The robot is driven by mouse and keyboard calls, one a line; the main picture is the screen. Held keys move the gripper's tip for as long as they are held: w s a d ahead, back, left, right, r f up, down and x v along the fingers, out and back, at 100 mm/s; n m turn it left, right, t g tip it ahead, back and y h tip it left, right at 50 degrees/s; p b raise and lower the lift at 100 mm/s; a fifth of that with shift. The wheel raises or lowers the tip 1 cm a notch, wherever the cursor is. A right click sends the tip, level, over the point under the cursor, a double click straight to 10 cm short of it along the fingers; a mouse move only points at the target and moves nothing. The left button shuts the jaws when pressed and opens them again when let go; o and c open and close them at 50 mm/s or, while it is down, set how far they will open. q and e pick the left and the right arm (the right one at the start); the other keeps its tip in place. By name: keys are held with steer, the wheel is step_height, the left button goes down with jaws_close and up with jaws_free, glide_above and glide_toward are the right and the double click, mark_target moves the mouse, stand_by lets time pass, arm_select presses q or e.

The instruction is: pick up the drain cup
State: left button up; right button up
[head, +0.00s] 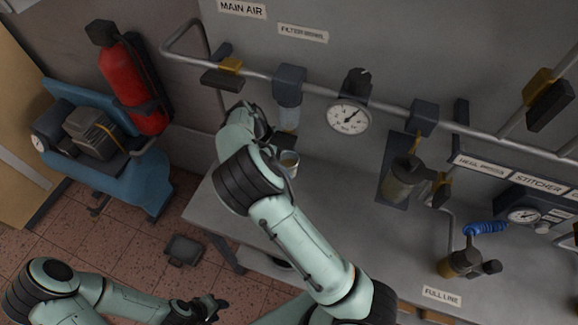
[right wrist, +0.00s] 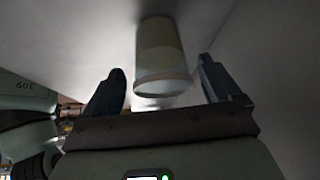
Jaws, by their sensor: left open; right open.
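The drain cup (head: 289,163) is a small pale cup with a yellowish inside, below the clear filter bowl (head: 288,117) by the wall in the head view. My right gripper (head: 270,138) is just left of it, mostly hidden by its own wrist. In the right wrist view a pale, tan-banded cylinder (right wrist: 160,52), seemingly the cup, shows ahead between the two open fingers of my right gripper (right wrist: 165,88). No contact is visible. My left gripper (head: 212,307) is open and empty at the bottom left, low over the floor.
A pipe (head: 320,89) with valves and a round gauge (head: 348,117) runs along the wall above the grey bench (head: 335,195). A regulator (head: 402,180) stands right of the cup. A blue compressor (head: 135,180) and a red cylinder (head: 130,85) are at left.

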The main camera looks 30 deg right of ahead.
steer(key=x, duration=0.3)
steer(key=shift+d+f, duration=0.1)
steer(key=shift+f, duration=0.1)
steer(key=shift+c, duration=0.4)
steer(key=c, duration=1.2)
steer(key=shift+o, duration=0.2)
steer(key=shift+d+r, duration=0.1)
steer(key=shift+r, duration=0.2)
